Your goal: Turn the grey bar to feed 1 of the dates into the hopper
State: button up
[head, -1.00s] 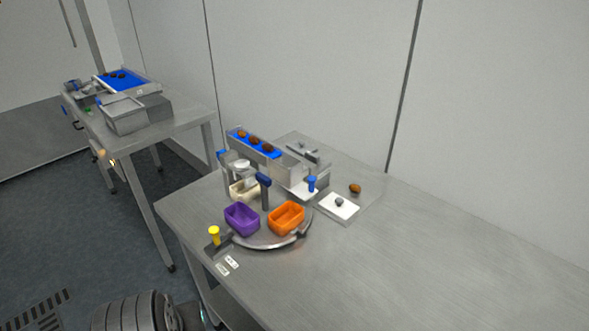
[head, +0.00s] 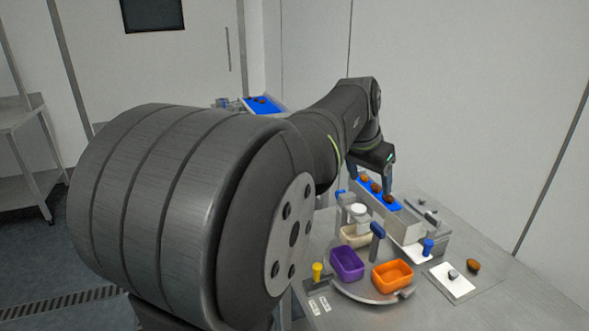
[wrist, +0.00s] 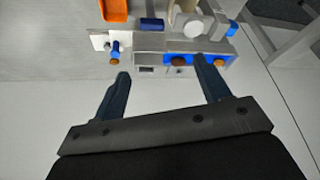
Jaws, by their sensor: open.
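Three brown dates, one of them the middle date (head: 376,188), lie in a row on a blue feeder bed (head: 360,190). Its metal housing (head: 402,229) stands at the bed's near right end. A grey bar-like part (head: 428,214) lies on the metal behind the housing; I cannot tell for sure that it is the bar that turns. I cannot single out the hopper. My gripper (wrist: 162,67) is open and empty, with its fingers over the feeder. In the head view its fingers are above the dates' far end; contact cannot be told.
A purple tub (head: 347,263) and an orange tub (head: 392,275) stand on a round turntable. A yellow knob (head: 317,270) and blue knobs (head: 377,230) stand upright nearby.

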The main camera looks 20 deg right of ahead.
jog(key=w+d+m+g, duration=0.1)
jog(key=w+d+m, duration=0.1)
jog(key=d, duration=0.9)
jog(key=m, duration=0.2)
send_near(433, 216)
jog(key=shift+g, duration=0.4)
jog(key=x, duration=0.8)
jog(key=shift+w+d+f, duration=0.15)
jog(key=shift+w+f, duration=0.15)
jog(key=c, duration=1)
